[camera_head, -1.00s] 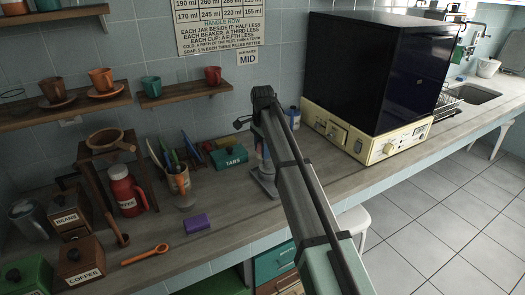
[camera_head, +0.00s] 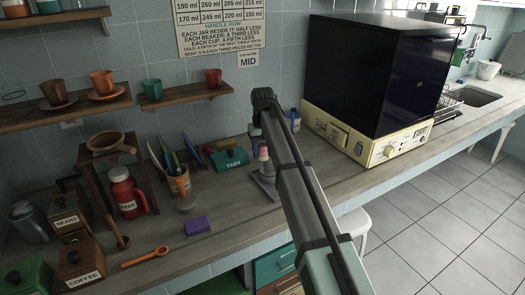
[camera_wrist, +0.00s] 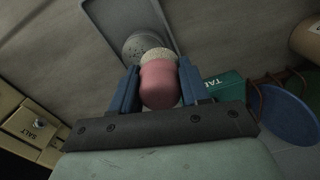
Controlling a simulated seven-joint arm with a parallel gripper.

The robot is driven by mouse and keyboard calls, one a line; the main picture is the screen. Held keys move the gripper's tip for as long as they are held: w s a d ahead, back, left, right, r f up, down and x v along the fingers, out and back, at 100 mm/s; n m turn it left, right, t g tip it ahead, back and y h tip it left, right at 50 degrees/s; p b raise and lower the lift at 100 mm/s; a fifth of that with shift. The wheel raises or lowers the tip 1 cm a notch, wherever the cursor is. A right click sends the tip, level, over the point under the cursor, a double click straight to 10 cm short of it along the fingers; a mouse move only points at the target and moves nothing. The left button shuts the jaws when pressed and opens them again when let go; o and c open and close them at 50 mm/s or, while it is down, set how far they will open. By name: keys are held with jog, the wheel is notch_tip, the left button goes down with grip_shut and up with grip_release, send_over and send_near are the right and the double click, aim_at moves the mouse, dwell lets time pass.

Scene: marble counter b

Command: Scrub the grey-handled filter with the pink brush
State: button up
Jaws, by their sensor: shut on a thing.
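My gripper (camera_wrist: 158,85) is shut on the pink brush (camera_wrist: 159,84), which lies between its two blue fingers. The brush's pale bristles point away from my wrist. A round grey perforated piece (camera_wrist: 137,43), which looks like the filter, lies just beyond the bristles. The bristles overlap its edge in the wrist view; I cannot tell whether they touch it. Its handle cannot be made out. In the head view, the pink brush (camera_head: 263,153) shows beside my arm, above a grey tray (camera_head: 262,187) on the counter. My arm hides part of that area.
A teal TABS box (camera_head: 231,160) stands left of my gripper, near a jar of utensils (camera_head: 179,185). A purple block (camera_head: 197,225) lies in front. A cream-based machine (camera_head: 365,140) stands to the right. The counter's front edge is clear near the purple block.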

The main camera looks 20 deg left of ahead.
aim_at(265, 173)
jog(key=shift+n, duration=1)
jog(key=shift+f, duration=3.4)
jog(key=shift+w+d+f, duration=0.35)
jog(key=shift+w+f, duration=0.05)
jog(key=shift+f, duration=0.25)
jog(key=shift+c, duration=0.4)
jog(key=shift+w+d, duration=2.3)
jog(key=shift+w, duration=0.15)
jog(key=shift+s+a, duration=2.55)
jog(key=shift+s, duration=0.25)
jog(key=shift+s+a+r, duration=0.1)
jog(key=shift+a, duration=0.05)
jog(key=shift+r, duration=4)
